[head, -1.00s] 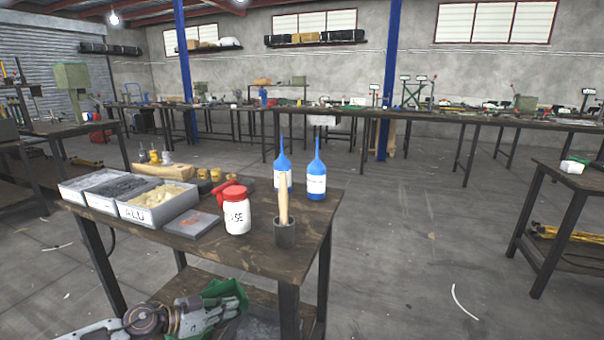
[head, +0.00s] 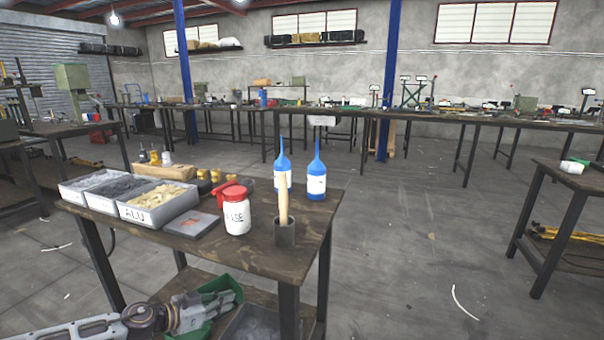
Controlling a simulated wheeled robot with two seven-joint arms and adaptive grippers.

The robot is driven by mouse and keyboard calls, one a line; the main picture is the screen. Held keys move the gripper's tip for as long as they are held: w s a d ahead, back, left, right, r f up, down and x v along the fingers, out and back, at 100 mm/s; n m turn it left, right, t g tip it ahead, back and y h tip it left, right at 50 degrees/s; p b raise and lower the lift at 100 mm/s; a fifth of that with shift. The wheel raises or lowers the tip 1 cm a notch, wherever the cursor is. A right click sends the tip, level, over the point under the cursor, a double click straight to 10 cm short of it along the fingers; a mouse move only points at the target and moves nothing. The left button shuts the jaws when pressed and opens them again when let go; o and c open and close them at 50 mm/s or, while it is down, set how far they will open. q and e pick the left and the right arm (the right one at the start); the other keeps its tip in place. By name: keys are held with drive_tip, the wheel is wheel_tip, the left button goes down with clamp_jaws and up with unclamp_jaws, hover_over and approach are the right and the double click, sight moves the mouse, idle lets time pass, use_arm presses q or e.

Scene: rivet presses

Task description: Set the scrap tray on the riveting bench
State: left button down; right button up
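A green tray (head: 232,284), which looks like the scrap tray, is low in the head view, by the lower shelf of the near wooden bench. My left gripper (head: 218,302) reaches in from the lower left and overlaps the tray. Its fingers hide part of the tray, and I cannot tell whether they are closed on it. The near bench's top (head: 180,240) carries bins, bottles and a brush in a cup. I cannot tell from any label which bench is the riveting bench. My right gripper is not in view.
Grey bins (head: 150,213), a flat grey box (head: 191,224), a red-lidded jar (head: 237,214), a cup with a wooden handle (head: 284,232) and blue-topped bottles (head: 316,182) occupy the near bench. Another bench (head: 580,182) stands right, with open floor between.

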use_arm(q)
drive_tip(key=shift+w+a+r+n+t+y, duration=0.35)
drive_tip(key=shift+w+a+n+t+y, duration=0.2)
drive_tip(key=shift+a+n, duration=0.2)
drive_tip(key=shift+a+y, duration=0.25)
drive_tip(key=shift+a, duration=0.05)
drive_tip(key=shift+w+a+r+n+t, duration=0.1)
drive_tip(key=shift+w+a+n+t, duration=0.05)
drive_tip(key=shift+n+t, duration=0.1)
